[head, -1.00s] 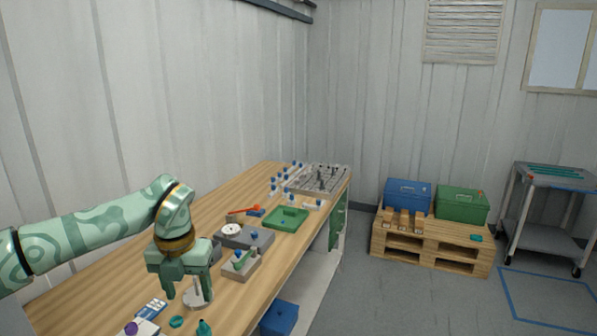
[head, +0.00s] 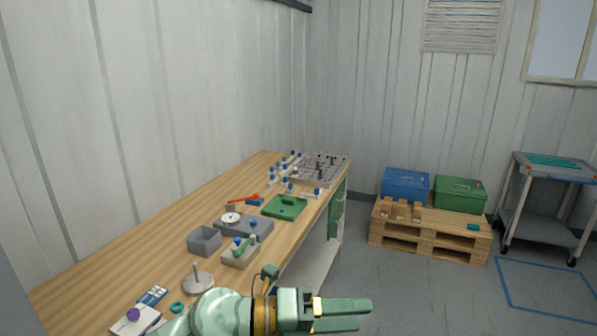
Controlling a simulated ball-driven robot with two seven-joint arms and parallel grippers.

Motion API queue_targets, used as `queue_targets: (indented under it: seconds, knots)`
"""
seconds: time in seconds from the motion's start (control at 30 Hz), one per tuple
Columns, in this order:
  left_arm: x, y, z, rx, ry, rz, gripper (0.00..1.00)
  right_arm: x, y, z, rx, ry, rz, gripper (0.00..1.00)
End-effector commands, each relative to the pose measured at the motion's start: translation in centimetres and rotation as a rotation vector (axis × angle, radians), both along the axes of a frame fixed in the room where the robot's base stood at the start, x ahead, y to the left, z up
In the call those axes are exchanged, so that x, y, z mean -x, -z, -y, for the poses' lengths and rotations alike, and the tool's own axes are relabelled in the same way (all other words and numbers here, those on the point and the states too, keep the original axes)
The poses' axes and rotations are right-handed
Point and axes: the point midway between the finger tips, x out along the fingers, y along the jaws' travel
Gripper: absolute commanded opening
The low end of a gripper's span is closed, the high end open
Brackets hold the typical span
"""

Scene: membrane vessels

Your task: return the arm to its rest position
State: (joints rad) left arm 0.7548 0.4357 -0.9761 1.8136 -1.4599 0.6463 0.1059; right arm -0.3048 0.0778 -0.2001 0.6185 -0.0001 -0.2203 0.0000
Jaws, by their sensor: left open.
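My left gripper (head: 362,314) is at the bottom middle of the head view, with its fingers pointing right. It is open and shows nothing between its fingers. Its green arm (head: 222,314) comes in from the bottom edge, in front of the near edge of the wooden bench (head: 130,262). The gripper is out past the bench's right edge, over the floor side. My right gripper is not in view.
Near the arm on the bench are a round metal stand (head: 199,284), a grey open box (head: 204,241) and a grey block with green and blue parts (head: 240,251). A green tray (head: 285,207) lies farther back. A pallet (head: 430,235) and trolley (head: 549,206) stand beyond open floor (head: 440,295).

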Motion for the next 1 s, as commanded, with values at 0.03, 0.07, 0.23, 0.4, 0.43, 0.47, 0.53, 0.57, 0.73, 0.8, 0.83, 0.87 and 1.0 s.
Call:
queue_targets:
  seconds: [0.03, 0.07, 0.23, 0.4, 0.43, 0.47, 0.53, 0.57, 0.73, 0.8, 0.83, 0.87, 1.0]
  knots:
    - [0.2, -2.1, -0.2, 0.191, -0.098, -0.058, 0.57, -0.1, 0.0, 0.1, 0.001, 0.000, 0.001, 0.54]
    - [-0.2, -3.4, -0.9, 0.298, -0.177, -0.092, 0.57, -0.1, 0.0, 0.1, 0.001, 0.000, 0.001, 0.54]
    - [-4.2, -3.8, -11.1, 0.729, -0.761, -0.384, 0.57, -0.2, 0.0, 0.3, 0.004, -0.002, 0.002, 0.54]
    - [-2.8, 5.3, -23.3, 0.799, -1.374, -0.716, 0.57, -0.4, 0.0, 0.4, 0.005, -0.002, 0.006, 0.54]
    - [-2.0, 6.8, -24.9, 0.784, -1.458, -0.765, 0.57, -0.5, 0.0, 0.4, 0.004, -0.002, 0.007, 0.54]
    - [-0.9, 8.4, -26.3, 0.762, -1.538, -0.811, 0.57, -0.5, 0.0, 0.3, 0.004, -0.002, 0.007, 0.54]
    - [1.5, 11.4, -29.0, 0.706, -1.691, -0.904, 0.57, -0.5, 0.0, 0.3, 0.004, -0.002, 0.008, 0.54]
    - [2.7, 12.5, -30.0, 0.678, -1.749, -0.939, 0.57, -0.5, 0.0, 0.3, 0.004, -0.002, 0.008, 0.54]
    - [9.1, 17.2, -34.1, 0.505, -2.005, -1.102, 0.57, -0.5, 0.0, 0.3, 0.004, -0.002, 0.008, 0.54]
    - [11.7, 18.5, -35.3, 0.426, -2.087, -1.158, 0.57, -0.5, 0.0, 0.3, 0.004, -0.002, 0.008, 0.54]
    - [12.9, 19.0, -35.8, 0.389, -2.120, -1.181, 0.57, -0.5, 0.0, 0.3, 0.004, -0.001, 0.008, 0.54]
    - [14.1, 19.5, -36.3, 0.352, -2.150, -1.204, 0.57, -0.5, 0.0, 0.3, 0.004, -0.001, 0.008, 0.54]
    - [15.0, 24.8, -36.1, 0.267, -2.175, -1.292, 0.57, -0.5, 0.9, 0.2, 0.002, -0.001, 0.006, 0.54]
